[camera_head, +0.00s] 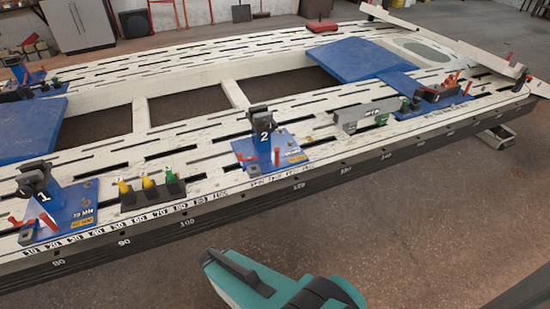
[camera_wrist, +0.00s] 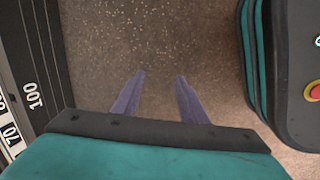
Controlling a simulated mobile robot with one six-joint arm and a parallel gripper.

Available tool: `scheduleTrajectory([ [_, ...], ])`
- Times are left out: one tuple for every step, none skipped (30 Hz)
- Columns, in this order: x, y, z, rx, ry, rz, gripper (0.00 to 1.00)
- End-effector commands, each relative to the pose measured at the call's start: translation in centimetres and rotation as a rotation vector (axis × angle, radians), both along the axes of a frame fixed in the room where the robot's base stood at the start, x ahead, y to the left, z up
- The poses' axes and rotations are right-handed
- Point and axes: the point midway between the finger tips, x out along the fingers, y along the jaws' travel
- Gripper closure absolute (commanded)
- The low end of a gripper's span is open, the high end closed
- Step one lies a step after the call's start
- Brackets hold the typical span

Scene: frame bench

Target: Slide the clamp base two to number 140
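Clamp base two (camera_head: 285,158) is a blue plate with a dark upright clamp marked 2 and red handles. It sits on the near slotted white rail of the frame bench (camera_head: 215,160), left of the edge mark 120 (camera_head: 299,185). The small mark near 140 (camera_head: 386,155) lies farther right along the dark front edge. My gripper (camera_wrist: 160,76) shows in the wrist view with two purple fingers apart and nothing between them, above bare floor. In the head view my teal arm is at the bottom, in front of the bench, apart from the clamp base; its fingers are hidden there.
Clamp base one (camera_head: 75,205) stands at the left. A black holder with yellow and green-topped items (camera_head: 150,192) lies between the two bases. A grey block (camera_head: 368,115) and another blue clamp base (camera_head: 435,100) are to the right. Open floor (camera_head: 430,230) lies in front.

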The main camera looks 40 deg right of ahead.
Motion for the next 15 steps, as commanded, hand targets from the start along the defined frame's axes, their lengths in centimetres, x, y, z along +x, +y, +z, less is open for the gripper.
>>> scheduleTrajectory([
  [1.8,-0.7,-0.4,-0.022,-0.04,0.07,0.61],
  [2.8,-1.1,-0.4,-0.037,-0.065,0.117,0.61],
  [4.3,-1.6,-0.3,-0.062,-0.098,0.18,0.61],
  [5.4,-2.1,-0.2,-0.082,-0.124,0.227,0.61],
  [6.4,-2.5,0.0,-0.102,-0.148,0.273,0.61],
  [7.9,-3.2,0.1,-0.133,-0.18,0.335,0.61],
  [8.9,-3.6,0.3,-0.157,-0.205,0.381,0.61],
  [10.1,-4.2,0.5,-0.184,-0.23,0.426,0.61],
  [11.5,-4.9,0.9,-0.222,-0.261,0.484,0.61],
  [12.6,-5.5,1.1,-0.253,-0.285,0.529,0.61],
  [13.7,-6.1,1.4,-0.285,-0.307,0.573,0.61],
  [15.1,-7.1,1.8,-0.332,-0.337,0.629,0.61],
  [16.2,-7.8,2.2,-0.368,-0.359,0.671,0.61],
  [17.2,-8.6,2.5,-0.408,-0.379,0.711,0.61],
  [18.5,-9.6,3.1,-0.459,-0.406,0.761,0.61],
])
